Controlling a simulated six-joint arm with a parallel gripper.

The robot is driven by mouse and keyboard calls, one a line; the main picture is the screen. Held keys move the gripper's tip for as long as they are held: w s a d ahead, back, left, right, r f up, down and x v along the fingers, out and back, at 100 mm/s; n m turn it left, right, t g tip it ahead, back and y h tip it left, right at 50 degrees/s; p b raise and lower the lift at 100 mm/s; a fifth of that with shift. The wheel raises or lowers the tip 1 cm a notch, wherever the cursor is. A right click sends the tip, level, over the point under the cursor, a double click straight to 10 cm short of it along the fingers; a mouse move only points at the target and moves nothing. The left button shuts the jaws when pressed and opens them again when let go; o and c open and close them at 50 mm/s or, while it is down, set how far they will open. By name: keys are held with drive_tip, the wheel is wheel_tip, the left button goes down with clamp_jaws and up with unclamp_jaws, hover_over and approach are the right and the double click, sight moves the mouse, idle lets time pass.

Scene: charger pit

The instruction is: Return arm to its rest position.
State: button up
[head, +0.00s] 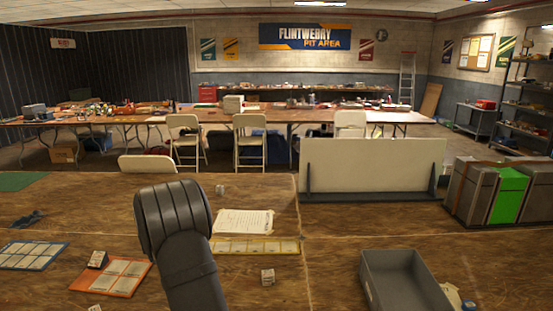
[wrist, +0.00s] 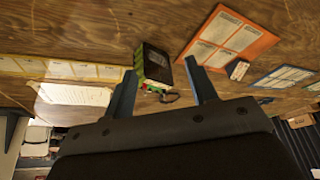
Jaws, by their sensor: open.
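My gripper (wrist: 160,67) is open in the wrist view, its two dark blue fingers spread apart. A dark block with green and yellow edges and a short cable (wrist: 156,64) shows between and beyond the fingers, on the wooden table. It does not look gripped; its exact distance from the fingers is hard to tell. In the head view my dark arm (head: 180,235) rises over the front table, left of the middle. The fingers and the dark block are hidden there.
A grey bin (head: 400,285) stands front right. A white panel (head: 372,165) and grey-green boxes (head: 487,193) stand behind.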

drive_tip(key=w+d+m, duration=0.1)
drive_tip(key=w+d, duration=0.2)
drive_tip(key=d, duration=0.5)
drive_tip(key=w+d+m+h, duration=0.1)
drive_tip(key=w+d, duration=0.3)
drive_tip(key=d, duration=0.4)
drive_tip(key=w+d+m, duration=0.2)
drive_tip(key=w+d, duration=0.2)
drive_tip(key=d, duration=0.4)
drive_tip(key=shift+w+m+t+h, duration=0.15)
drive_tip(key=shift+m+t+h, duration=0.25)
